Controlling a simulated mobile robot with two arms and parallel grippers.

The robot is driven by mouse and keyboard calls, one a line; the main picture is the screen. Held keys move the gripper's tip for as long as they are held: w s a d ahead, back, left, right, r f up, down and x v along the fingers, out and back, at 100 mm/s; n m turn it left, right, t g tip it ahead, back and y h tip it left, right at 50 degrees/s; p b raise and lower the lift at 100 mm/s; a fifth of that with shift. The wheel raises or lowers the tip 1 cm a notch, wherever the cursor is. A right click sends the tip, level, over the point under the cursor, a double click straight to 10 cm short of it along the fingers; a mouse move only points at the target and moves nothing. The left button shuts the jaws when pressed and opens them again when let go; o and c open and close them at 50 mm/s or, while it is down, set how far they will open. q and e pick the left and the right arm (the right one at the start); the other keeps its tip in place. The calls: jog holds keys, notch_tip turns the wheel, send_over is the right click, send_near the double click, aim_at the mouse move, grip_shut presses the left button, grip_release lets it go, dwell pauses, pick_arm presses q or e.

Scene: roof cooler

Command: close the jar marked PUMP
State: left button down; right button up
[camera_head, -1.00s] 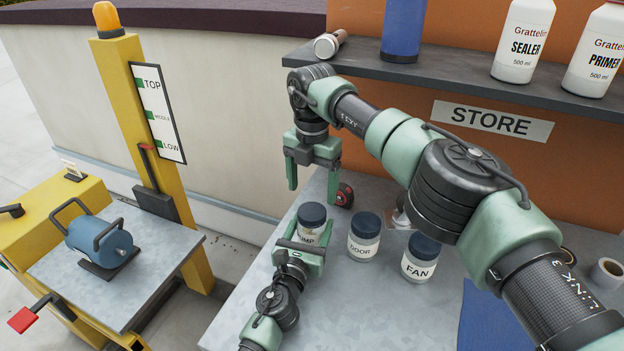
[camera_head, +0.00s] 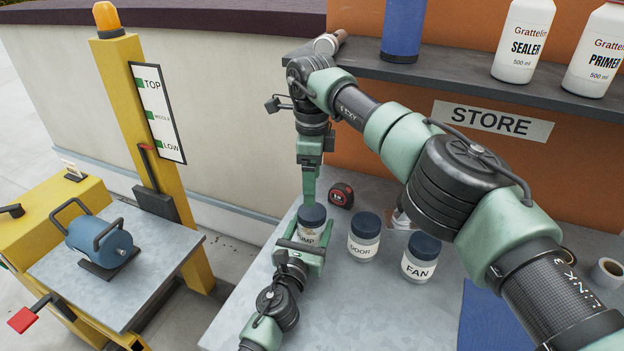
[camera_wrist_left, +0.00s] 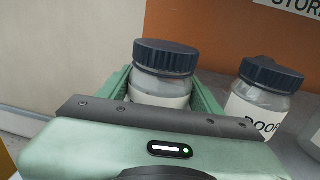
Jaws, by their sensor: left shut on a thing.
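The PUMP jar (camera_head: 308,236) stands on the grey bench with its dark blue lid (camera_head: 312,212) on top. In the left wrist view the lid (camera_wrist_left: 166,56) sits over the clear neck; I cannot tell how tight it is. My left gripper (camera_head: 305,248) is shut around the PUMP jar (camera_wrist_left: 160,98) low on its body, a finger on each side. My right gripper (camera_head: 309,190) points down from above, its near finger seen edge-on at the back of the lid. Its other finger is hidden, and I cannot tell whether it touches the lid.
The DOOR jar (camera_head: 364,238) and FAN jar (camera_head: 420,258) stand lidded close to the right. A red and black tape measure (camera_head: 341,195) lies behind. The shelf (camera_head: 430,80) above holds bottles. A blue mat (camera_head: 485,318) lies front right.

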aim_at(312, 211)
jog(key=shift+n, duration=0.6)
notch_tip(312, 211, down, 8)
jog(key=shift+f, duration=0.1)
dwell(0.3)
